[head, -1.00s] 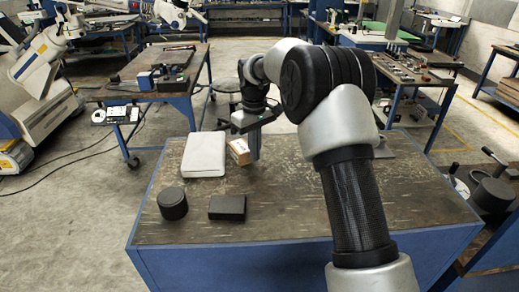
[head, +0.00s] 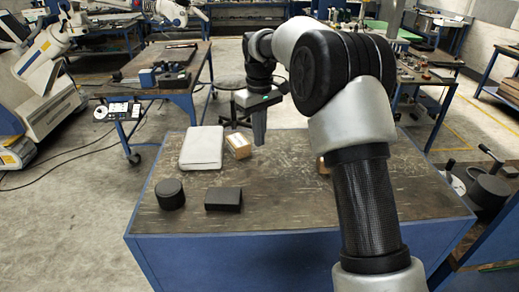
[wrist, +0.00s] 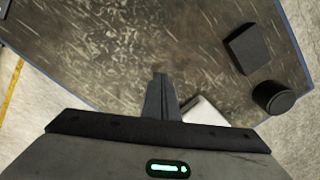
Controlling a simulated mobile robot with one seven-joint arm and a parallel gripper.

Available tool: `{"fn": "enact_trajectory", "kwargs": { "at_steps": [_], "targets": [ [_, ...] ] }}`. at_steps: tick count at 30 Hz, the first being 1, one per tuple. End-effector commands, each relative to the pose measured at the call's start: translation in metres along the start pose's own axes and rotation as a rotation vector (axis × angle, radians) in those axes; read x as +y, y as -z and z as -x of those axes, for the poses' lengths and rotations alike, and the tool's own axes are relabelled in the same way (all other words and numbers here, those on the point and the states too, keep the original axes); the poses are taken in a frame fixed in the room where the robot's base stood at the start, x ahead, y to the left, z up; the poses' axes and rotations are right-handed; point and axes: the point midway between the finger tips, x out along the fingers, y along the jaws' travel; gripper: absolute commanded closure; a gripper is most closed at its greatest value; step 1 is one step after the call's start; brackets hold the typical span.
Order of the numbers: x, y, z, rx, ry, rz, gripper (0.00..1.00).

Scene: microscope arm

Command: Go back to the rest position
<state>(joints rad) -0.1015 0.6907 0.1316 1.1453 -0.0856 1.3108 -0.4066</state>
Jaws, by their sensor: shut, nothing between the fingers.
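My gripper (head: 259,140) is shut and empty, pointing down above the back part of the workbench (head: 290,195). In the wrist view its shut fingers (wrist: 160,78) stand over bare worn tabletop. To its left in the head view are a small cardboard box (head: 238,146) and a white flat case (head: 202,148). The gripper is apart from both. My arm crosses the right side of the head view and hides part of the bench there.
A black cylinder (head: 170,193) and a black block (head: 223,199) stand at the bench's front left. Another small box (head: 322,165) shows partly behind my arm. The bench's middle front is clear. Other benches stand behind.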

Motion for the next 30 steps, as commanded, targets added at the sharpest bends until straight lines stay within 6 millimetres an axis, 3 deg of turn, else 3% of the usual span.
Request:
{"fn": "enact_trajectory", "kwargs": {
  "at_steps": [3,9,14,17,21,25,30],
  "targets": [
    [0.001,0.001,0.022,0.004,-0.002,-0.001,1.00],
    [0.000,-0.001,0.041,0.004,-0.003,-0.002,1.00],
    [-0.004,-0.022,0.070,0.033,-0.027,-0.039,1.00],
    [-0.011,-0.053,0.100,0.073,-0.058,-0.093,1.00],
    [-0.026,-0.111,0.133,0.144,-0.099,-0.191,1.00],
    [-0.044,-0.168,0.149,0.214,-0.128,-0.289,1.00],
    [-0.072,-0.243,0.147,0.313,-0.154,-0.418,1.00]
  ]
}}
